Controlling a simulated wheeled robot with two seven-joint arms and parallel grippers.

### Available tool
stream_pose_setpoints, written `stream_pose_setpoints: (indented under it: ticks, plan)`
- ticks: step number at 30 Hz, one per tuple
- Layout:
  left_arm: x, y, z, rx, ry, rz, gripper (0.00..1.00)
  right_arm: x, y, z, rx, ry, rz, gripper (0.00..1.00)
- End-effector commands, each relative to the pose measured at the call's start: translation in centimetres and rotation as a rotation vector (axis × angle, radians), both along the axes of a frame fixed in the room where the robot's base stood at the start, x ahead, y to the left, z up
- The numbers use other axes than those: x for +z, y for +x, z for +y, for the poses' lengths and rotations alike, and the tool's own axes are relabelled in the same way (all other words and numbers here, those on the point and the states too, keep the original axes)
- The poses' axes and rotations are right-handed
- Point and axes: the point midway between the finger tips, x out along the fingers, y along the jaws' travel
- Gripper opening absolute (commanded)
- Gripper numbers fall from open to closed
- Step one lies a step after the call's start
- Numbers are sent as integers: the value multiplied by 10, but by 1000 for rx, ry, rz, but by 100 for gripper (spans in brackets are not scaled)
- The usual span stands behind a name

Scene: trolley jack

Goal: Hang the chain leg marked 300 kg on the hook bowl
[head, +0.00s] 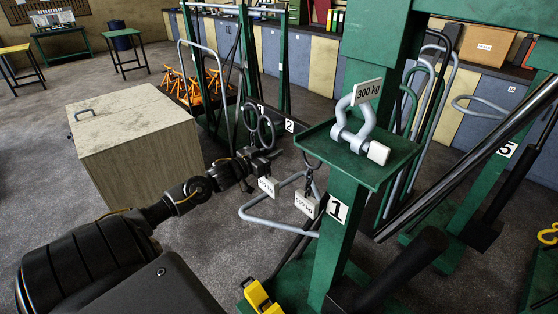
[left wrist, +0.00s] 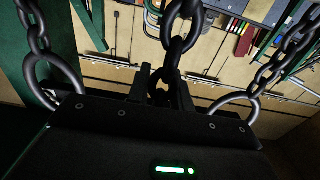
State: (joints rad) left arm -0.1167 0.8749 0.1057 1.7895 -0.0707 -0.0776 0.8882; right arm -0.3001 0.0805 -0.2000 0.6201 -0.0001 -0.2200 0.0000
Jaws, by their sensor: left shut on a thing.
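My left gripper (head: 262,160) is shut on a chain leg in the middle of the head view. The left wrist view shows its jaws (left wrist: 160,92) closed around a link of the dark chain (left wrist: 178,45). Dark rings (head: 258,126) stand just above the gripper. A white tag (head: 266,186) hangs just below it; its figure is not clear. A second tag (head: 307,205), seemingly 500 kg, hangs on a short chain near the green post. A white 300 kg tag (head: 367,91) is at a grey shackle-like piece (head: 352,125) on a green shelf. I cannot identify the hook bowl. My right gripper is not in view.
The green post marked 1 (head: 336,225) stands close to the right of my left gripper. A large box (head: 135,145) stands to its left. In the left wrist view, chains with large rings (left wrist: 235,106) flank the gripper on both sides. Open floor lies at the back left.

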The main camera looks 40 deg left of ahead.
Motion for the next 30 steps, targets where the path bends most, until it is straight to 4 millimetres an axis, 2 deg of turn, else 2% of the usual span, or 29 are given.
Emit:
stream_pose_setpoints:
  ticks: [13, 26, 30]
  plan:
    - [4, -20, 2, 0, 1, -5, 0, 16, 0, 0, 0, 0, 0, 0]
    - [3, -23, 3, 1, 1, -6, 0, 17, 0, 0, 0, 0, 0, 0]
    - [4, -29, 3, 1, 0, -4, 0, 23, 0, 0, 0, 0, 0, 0]
